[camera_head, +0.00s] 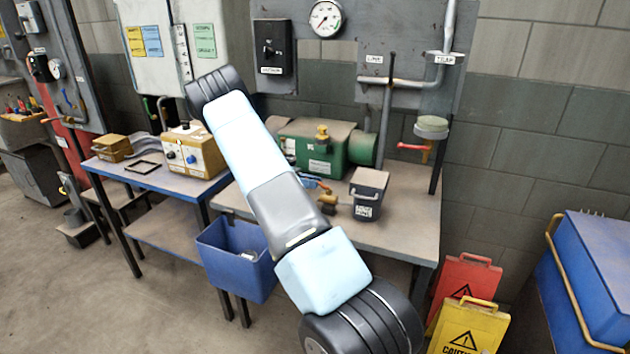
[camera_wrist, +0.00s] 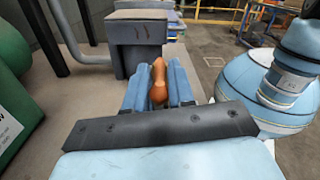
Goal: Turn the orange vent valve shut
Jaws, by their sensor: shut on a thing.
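The orange vent valve's handle (camera_wrist: 158,82) stands between the two blue fingers of my gripper (camera_wrist: 158,95) in the wrist view. The fingers are shut on it, one on each side. Its lower part is hidden behind the dark gripper bar. In the head view my arm hides most of the gripper. A small bit of orange (camera_head: 323,186) shows beside blue finger parts, just right of the arm. A brass fitting (camera_head: 327,202) sits just below it on the bench. How far the valve is turned cannot be told.
A dark lidded bucket (camera_head: 368,195) stands close to the right of the gripper, and shows ahead in the wrist view (camera_wrist: 137,52). A green tank (camera_head: 345,148) lies behind. A red-handled valve (camera_head: 412,147) is at the bench's right. A blue bin (camera_head: 235,262) hangs at the front.

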